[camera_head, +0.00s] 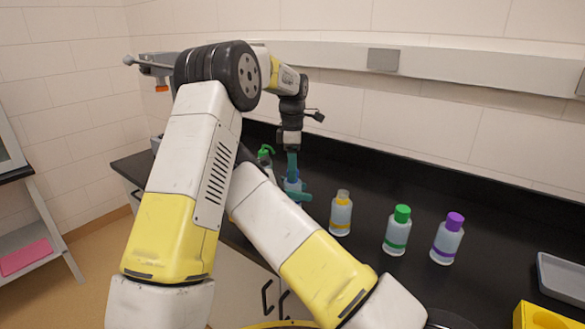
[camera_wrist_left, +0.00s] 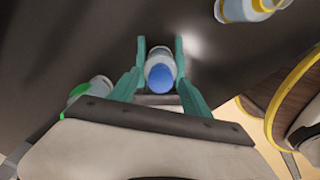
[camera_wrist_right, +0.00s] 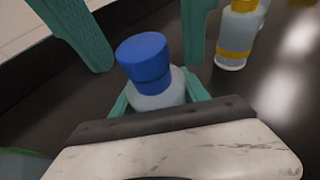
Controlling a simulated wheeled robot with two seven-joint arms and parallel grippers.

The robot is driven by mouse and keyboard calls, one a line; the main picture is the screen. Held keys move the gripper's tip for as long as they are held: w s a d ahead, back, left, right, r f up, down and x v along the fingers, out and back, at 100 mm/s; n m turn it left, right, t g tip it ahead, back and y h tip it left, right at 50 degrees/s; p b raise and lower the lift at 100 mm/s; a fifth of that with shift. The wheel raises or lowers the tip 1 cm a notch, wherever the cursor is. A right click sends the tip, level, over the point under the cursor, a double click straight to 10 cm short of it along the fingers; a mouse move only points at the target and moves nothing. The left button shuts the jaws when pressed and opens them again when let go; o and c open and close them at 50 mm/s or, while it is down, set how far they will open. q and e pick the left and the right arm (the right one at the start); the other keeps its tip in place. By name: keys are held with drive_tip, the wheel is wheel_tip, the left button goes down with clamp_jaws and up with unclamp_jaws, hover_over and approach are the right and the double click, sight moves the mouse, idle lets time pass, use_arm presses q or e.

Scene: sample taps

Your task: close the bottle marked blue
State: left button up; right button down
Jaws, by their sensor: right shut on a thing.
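The bottle marked blue (camera_wrist_right: 155,97) is a pale, translucent bottle under a blue cap (camera_wrist_right: 145,62). The cap sits on its top; I cannot tell how tightly. My right gripper (camera_wrist_right: 158,98) is shut on the bottle's body from the side, low in the right wrist view. My left gripper (camera_head: 291,165) points down from above the bottle. Its teal fingers are open, one on each side of the cap, with gaps in the right wrist view. The cap (camera_wrist_left: 160,80) also shows between teal fingers in the left wrist view. My arms hide part of the head view.
Bottles marked yellow (camera_head: 341,214), green (camera_head: 397,231) and purple (camera_head: 447,239) stand to the right on the black counter. A green-topped spray bottle (camera_head: 265,155) stands behind on the left. A grey tray (camera_head: 562,279) and yellow rack (camera_head: 540,316) are at far right.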

use_arm(q)
drive_tip(key=shift+r, duration=2.25)
drive_tip(key=shift+c, duration=0.2)
wheel_tip(320, 180, up, 4)
drive_tip(key=n, duration=0.6)
drive_tip(key=shift+f+n, duration=0.25)
drive_tip(key=shift+n, duration=0.05)
drive_tip(key=shift+f, duration=0.1)
drive_tip(key=shift+f, duration=3.95)
drive_tip(key=shift+c, duration=0.2)
